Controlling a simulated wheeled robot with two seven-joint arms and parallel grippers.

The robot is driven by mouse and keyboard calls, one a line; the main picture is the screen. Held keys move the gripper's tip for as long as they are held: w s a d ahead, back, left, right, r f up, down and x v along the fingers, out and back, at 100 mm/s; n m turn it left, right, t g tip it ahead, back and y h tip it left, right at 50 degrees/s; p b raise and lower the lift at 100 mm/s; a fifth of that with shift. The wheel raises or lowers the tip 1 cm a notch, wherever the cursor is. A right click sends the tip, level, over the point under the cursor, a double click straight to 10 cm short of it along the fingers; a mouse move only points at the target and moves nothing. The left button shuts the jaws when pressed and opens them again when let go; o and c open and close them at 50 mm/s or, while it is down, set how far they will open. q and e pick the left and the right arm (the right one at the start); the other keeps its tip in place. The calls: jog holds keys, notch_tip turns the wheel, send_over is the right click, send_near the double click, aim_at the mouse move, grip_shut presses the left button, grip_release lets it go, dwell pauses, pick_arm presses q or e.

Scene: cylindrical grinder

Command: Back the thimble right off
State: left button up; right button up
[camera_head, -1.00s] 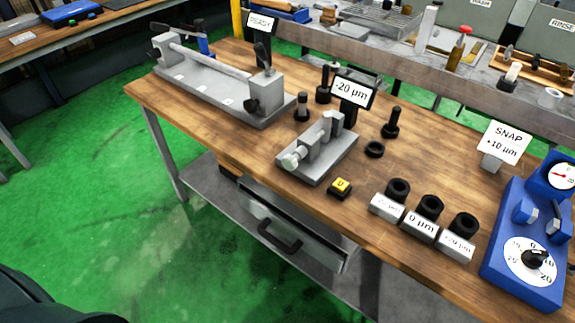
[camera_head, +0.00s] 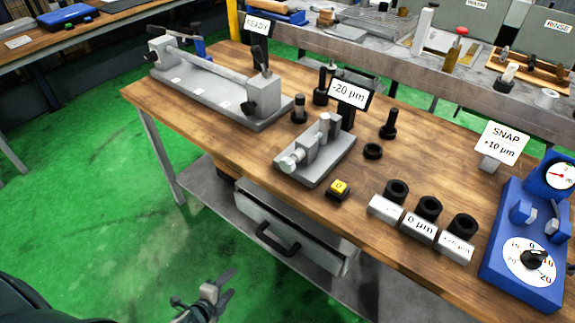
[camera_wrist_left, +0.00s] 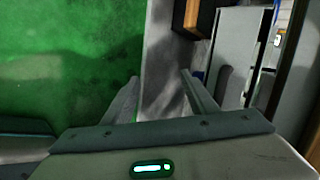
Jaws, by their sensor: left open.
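The thimble (camera_head: 290,162) is a light grey round knob at the front left end of a small grey measuring fixture (camera_head: 318,165) on the bench. A display behind the fixture reads -20 µm (camera_head: 348,92). My left gripper (camera_head: 226,288) is in the head view at the bottom, open and empty, in front of the bench and well below and left of the thimble. In the left wrist view its two fingers (camera_wrist_left: 162,92) stand apart with nothing between them. The thimble is not seen in that view. My right gripper is not in view.
A yellow-topped button (camera_head: 339,188) sits in front of the fixture. A long grey fixture (camera_head: 215,90) is at the back left. A drawer handle (camera_head: 277,242) juts out below the bench.

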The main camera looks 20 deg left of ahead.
pick_arm(q)
jog(key=w+d+r+m+t+h, duration=0.15)
jog(key=w+r+m, duration=0.25)
jog(key=r, duration=0.5)
jog(key=w+r+m+t, duration=0.25)
jog(key=r+m, duration=0.25)
jog(key=r, duration=0.4)
jog(key=m+t+h, duration=0.2)
jog(key=m+h, duration=0.2)
jog(key=m, duration=0.6)
send_near(285, 168)
jog(key=p+x, duration=0.4)
jog(key=x, duration=0.6)
jog(key=shift+w, duration=0.1)
jog(key=shift+w+d, duration=0.2)
jog(key=shift+w, duration=0.4)
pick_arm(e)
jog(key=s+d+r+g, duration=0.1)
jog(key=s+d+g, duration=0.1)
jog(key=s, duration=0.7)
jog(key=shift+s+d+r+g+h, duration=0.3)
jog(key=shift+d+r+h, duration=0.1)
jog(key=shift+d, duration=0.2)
pick_arm(q)
jog(key=c, duration=1.1)
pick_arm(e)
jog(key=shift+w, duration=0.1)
